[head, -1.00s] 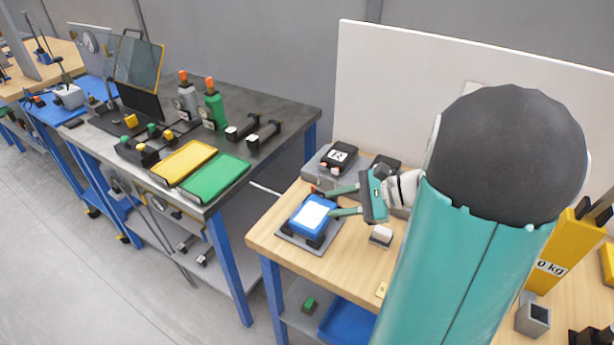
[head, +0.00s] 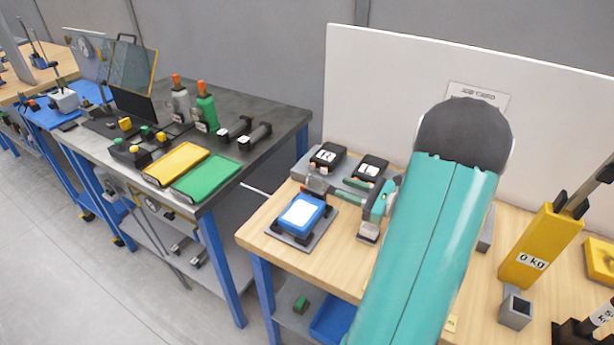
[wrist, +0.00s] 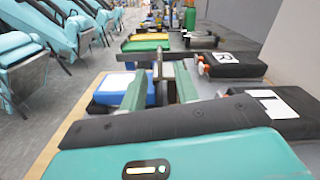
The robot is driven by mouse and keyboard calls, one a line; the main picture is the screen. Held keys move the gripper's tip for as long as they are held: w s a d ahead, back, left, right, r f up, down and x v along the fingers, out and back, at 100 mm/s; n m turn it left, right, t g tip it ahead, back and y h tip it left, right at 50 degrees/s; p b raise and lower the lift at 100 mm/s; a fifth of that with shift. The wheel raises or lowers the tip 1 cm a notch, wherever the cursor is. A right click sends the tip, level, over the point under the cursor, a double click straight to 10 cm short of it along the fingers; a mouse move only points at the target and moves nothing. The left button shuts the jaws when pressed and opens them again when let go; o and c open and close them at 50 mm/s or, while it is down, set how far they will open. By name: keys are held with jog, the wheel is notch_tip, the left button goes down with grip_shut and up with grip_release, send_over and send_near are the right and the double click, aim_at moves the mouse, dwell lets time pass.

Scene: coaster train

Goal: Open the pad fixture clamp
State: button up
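The pad fixture is a blue block with a white top (head: 302,214) on a grey plate (head: 285,238) near the front left of the wooden bench; part of it shows left of my fingers in the wrist view (wrist: 116,84). A small metallic clamp (head: 317,184) stands at its back edge, partly hidden. Its upright part seems to show beyond my fingertips in the wrist view (wrist: 160,58). My gripper (head: 343,188) is open, its green fingers pointing at the clamp from the right. The fingers (wrist: 160,80) are apart with a gap between them; contact with the clamp cannot be told.
Black blocks marked R (head: 328,155) and L (head: 371,167) sit on a grey base close behind my gripper. A small grey-white block (head: 369,232) is in front of it. A yellow 0 kg stand (head: 540,245) is at right. A white panel (head: 400,85) backs the bench.

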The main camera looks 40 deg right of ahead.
aim_at(319, 179)
jog(key=x, duration=1.1)
jog(key=shift+w, duration=0.25)
grip_shut()
